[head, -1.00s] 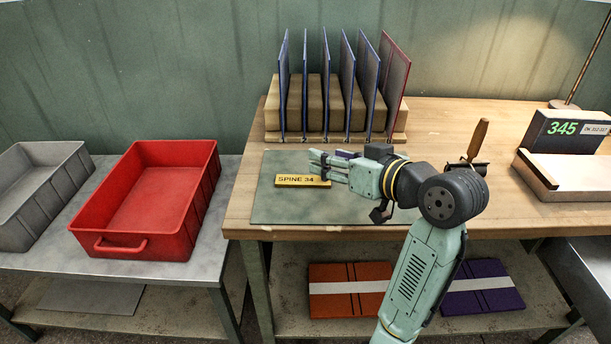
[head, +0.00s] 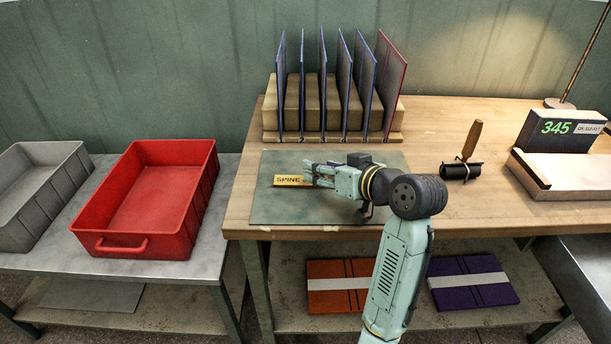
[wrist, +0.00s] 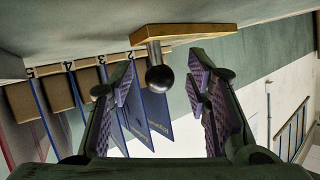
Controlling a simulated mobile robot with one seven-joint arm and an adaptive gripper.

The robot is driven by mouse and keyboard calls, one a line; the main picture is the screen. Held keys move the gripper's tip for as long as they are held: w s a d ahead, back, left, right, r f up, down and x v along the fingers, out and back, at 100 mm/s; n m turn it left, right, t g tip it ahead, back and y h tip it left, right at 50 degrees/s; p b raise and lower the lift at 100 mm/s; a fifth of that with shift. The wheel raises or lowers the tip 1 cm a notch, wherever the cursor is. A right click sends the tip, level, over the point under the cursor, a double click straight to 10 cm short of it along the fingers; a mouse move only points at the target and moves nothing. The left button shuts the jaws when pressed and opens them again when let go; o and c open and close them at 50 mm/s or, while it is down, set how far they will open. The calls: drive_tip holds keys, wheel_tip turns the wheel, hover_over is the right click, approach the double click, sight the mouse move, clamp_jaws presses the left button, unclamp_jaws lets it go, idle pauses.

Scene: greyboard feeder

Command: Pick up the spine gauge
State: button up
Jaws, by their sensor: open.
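The spine gauge (head: 287,181) is a small yellow plate lettered SPINE on the green mat at the left of the wooden bench. My fingers hide the right end of its lettering. In the wrist view the gauge's plate (wrist: 190,36) shows at the top, with a metal stem and a black ball knob (wrist: 160,79) pointing toward me. My gripper (head: 308,175) is open at the right part of the gauge. In the wrist view my gripper (wrist: 163,88) has one finger on each side of the knob, with gaps visible on both sides.
The green mat (head: 265,208) is mostly clear. Behind it stands a wooden rack (head: 335,137) holding several upright boards. A roller tool with a wooden handle (head: 472,140) lies to the right. A red tray (head: 150,200) stands on the lower metal table at left.

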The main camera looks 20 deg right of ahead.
drive_tip(key=shift+w+a+f, duration=0.1)
drive_tip(key=shift+w, duration=0.15)
drive_tip(key=shift+c, duration=0.4)
clamp_jaws()
